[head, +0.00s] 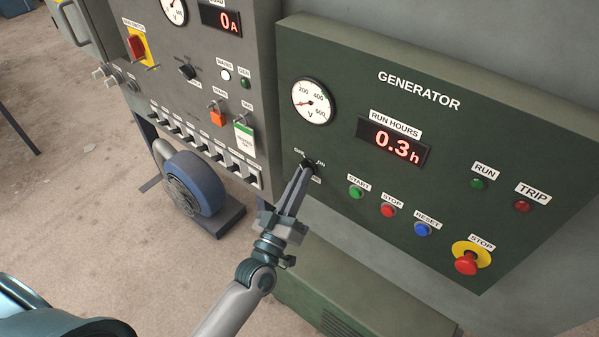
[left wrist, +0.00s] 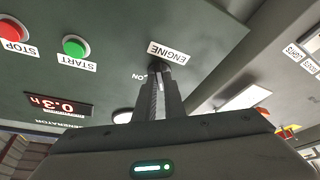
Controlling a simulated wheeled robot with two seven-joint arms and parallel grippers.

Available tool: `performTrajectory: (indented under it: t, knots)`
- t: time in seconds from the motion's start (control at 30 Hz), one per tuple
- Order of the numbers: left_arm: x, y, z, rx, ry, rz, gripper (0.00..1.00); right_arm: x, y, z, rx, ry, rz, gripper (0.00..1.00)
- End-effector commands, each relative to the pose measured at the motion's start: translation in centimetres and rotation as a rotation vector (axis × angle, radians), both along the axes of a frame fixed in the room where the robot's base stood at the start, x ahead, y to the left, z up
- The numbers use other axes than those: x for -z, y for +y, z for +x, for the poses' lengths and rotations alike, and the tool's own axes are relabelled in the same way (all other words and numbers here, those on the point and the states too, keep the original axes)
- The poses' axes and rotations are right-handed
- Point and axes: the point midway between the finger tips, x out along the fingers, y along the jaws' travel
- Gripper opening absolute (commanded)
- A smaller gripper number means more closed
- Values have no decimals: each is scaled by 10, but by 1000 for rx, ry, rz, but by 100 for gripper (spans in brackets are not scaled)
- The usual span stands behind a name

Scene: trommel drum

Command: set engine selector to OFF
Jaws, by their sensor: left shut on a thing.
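The engine selector (head: 308,163) is a small black knob on the dark green generator panel (head: 448,246), left of the START button. OFF and ON labels sit at its upper left and right. My left gripper (head: 303,172) is shut on the knob, its fingers covering most of it, so I cannot tell which way it points. In the left wrist view the fingers (left wrist: 158,88) close on the selector (left wrist: 161,70), just below the ENGINE label (left wrist: 170,53). My right gripper is not in view.
Green START (head: 355,192), red STOP (head: 388,210) and blue RESET (head: 422,229) buttons lie right of the selector. A red emergency stop (head: 467,263) is at lower right. A grey switch panel (head: 185,98) stands at left, with a blue wheel-like machine (head: 194,184) below it.

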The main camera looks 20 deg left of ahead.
Motion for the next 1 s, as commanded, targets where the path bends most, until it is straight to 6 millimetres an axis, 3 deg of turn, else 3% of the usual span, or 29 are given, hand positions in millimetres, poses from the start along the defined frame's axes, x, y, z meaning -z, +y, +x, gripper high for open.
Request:
performTrajectory:
  t: [0.03,0.3,0.9,0.93,1.0]
  knots:
    - [-4,-1,0,-1,15,-38,0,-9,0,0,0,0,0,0]
    - [-4,-2,0,-1,65,-180,0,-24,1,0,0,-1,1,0]
    - [-2,-2,0,0,81,-229,0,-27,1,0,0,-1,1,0]
    - [-2,-2,0,0,81,-229,14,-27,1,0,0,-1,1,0]
    - [-2,-2,0,0,82,-228,28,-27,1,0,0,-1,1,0]
